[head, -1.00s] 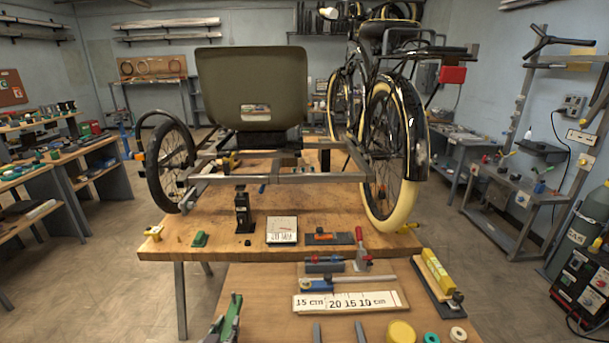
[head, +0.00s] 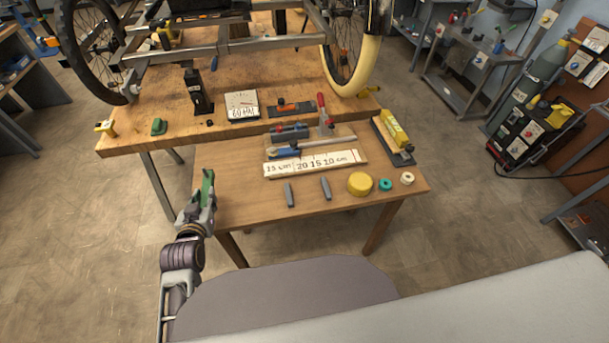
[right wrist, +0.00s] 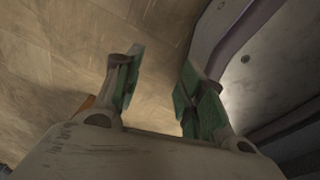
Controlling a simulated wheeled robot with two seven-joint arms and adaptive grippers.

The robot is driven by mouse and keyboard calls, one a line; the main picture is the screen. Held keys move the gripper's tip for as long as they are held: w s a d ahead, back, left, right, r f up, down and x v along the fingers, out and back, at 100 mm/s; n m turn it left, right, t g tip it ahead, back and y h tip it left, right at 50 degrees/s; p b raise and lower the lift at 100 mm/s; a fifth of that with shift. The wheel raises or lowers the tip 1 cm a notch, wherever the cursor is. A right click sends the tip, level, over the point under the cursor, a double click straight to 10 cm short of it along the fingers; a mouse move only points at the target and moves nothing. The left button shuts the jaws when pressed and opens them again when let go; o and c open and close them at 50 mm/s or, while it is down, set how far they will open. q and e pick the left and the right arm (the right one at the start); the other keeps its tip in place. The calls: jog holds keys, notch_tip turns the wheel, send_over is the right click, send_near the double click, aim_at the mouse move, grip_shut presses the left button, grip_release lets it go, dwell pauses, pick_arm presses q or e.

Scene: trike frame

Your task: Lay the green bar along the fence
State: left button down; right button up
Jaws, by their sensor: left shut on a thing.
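The green bar (head: 207,183) stands up from my left gripper (head: 204,200), which is shut on its lower part, at the left edge of the small wooden table (head: 228,187) in the head view. The gripper hides part of it. On that table a pale board with a centimetre scale (head: 312,163) lies in front of a long grey rail (head: 328,144), which looks like the fence. A blue piece (head: 287,152) sits by the rail's left end. My right gripper (right wrist: 157,88) shows only in the right wrist view, its green-padded fingers apart, with nothing between them.
A red-handled clamp (head: 323,115) stands behind the rail. A yellow block on a dark base (head: 394,130) lies at the right. Two grey pegs, a yellow disc (head: 360,184) and two small rings line the front. The table's left front is bare. The larger bench adjoins behind.

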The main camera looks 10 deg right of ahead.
pick_arm(q)
jog(key=w+d+m+g+h+b, duration=0.1)
jog(key=w+d+m+h+b, duration=0.15)
jog(key=d, duration=0.45)
jog(key=w+d+m+g+h+b, duration=0.1)
jog(key=w+d+m+h, duration=0.25)
jog(key=d, duration=0.45)
jog(key=s+d+r+m+g+h+b, duration=0.1)
jog(key=d+r+m+g+h+b, duration=0.1)
jog(key=d+m+g, duration=0.3)
jog(key=s+d+r+m+g+h+b, duration=0.1)
jog(key=d+r+m+g+h+b, duration=0.2)
jog(key=d, duration=0.6)
jog(key=shift+s+d+r+m+g+h, duration=0.15)
jog(key=shift+s+d+m+g+h, duration=0.25)
jog(key=shift+m+g+h, duration=1.05)
pick_arm(e)
jog(key=w+a+r, duration=0.1)
jog(key=w+a, duration=0.3)
jog(key=w, duration=0.3)
jog(key=w+a+r+t+y, duration=0.1)
jog(key=w+a, duration=0.3)
jog(key=w, duration=0.4)
jog(key=shift+w+a+r, duration=0.15)
jog(key=shift+w+a, duration=0.05)
jog(key=shift+w, duration=0.05)
pick_arm(q)
jog(key=shift+m+y, duration=0.25)
